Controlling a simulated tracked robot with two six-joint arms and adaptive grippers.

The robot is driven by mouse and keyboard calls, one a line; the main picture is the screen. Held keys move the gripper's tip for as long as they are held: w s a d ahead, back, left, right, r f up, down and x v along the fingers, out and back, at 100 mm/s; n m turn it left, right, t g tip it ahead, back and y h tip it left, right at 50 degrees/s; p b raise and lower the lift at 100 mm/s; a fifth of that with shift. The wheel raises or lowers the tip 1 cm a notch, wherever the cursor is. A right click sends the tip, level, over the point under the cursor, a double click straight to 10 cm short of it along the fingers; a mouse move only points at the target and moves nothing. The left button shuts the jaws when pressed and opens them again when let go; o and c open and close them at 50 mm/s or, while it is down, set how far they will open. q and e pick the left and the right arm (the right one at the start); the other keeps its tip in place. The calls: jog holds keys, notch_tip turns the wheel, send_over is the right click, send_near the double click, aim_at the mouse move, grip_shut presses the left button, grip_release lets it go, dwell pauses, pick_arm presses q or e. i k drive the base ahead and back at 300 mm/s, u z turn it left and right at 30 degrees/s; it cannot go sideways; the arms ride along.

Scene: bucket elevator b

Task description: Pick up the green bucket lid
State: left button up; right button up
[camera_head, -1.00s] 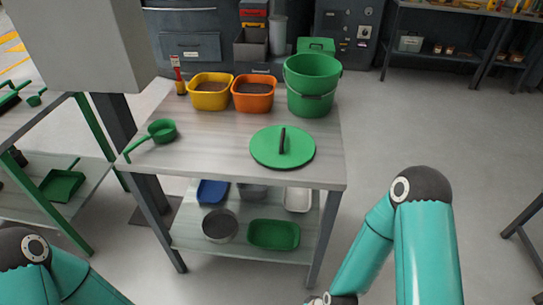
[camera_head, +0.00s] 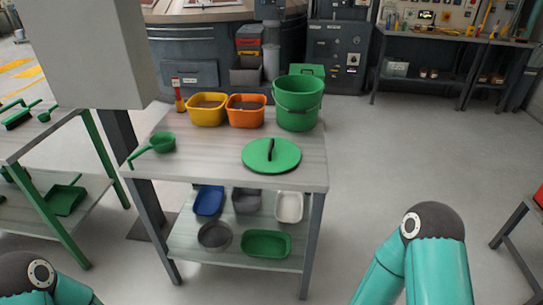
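The green bucket lid (camera_head: 285,157) lies flat near the front right of the table top, with its dark upright handle (camera_head: 271,149) in the middle. The green bucket (camera_head: 298,104) stands upright behind it at the table's back right corner. Only teal links of my two arms show, at the bottom left and bottom right. Both of my grippers are outside the picture, and neither arm touches the table or the lid.
The table (camera_head: 215,165) also holds a yellow tub (camera_head: 208,117), an orange tub (camera_head: 246,119), a green scoop (camera_head: 163,143) and a brush (camera_head: 179,96). Trays lie on its lower shelf. Floor right of the table is clear.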

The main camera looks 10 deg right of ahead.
aim_at(271, 150)
jog(key=z, duration=0.05)
jog(key=i, duration=0.9)
jog(key=u, duration=0.05)
